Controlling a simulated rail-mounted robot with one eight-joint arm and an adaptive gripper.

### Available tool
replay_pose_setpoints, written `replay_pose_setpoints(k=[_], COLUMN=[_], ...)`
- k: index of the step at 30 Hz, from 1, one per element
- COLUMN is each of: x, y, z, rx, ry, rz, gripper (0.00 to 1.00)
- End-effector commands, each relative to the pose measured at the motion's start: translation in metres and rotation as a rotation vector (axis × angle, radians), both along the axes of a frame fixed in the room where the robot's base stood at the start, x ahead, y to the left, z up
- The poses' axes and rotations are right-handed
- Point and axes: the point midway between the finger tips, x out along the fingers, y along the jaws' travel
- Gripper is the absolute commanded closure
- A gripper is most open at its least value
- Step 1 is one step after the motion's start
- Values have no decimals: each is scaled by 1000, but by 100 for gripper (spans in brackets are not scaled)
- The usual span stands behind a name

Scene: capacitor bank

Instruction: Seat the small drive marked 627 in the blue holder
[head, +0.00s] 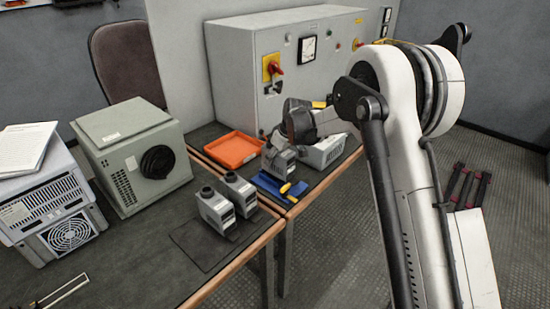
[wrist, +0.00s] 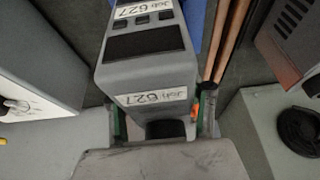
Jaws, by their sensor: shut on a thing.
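The small grey drive marked 627 (wrist: 150,65) fills the middle of the wrist view, with two white "Job 627" labels, upside down there. My gripper (wrist: 158,115) is shut on it, one finger at each side. In the head view the held drive (head: 279,163) hangs below my gripper (head: 275,145), directly over or just behind the blue holder (head: 267,184). The holder lies near the table's front edge, and a strip of blue (wrist: 194,20) shows beside the drive in the wrist view. I cannot tell whether the drive touches the holder.
An orange tray (head: 231,149) lies behind. A yellow-handled item (head: 294,190) is at the holder's right end. A pale grey unit (head: 324,150) stands close to the right, partly hidden by my arm.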

Motion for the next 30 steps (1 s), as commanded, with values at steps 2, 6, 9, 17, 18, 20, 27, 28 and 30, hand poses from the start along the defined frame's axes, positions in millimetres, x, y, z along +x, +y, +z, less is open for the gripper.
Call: replay_pose_setpoints(k=[2,6,9,17,18,20,27,28,30], x=[0,0,0,0,0,0,0,0,0], y=[0,0,0,0,0,0,0,0,0], z=[-1,-4,-6,-12,-12,-14,-18,-19,-20], rx=[0,0,0,0,0,0,0,0,0], ry=[0,0,0,0,0,0,0,0,0], rz=[0,0,0,0,0,0,0,0,0], gripper=[100,100,100,100,100,100,100,100,100])
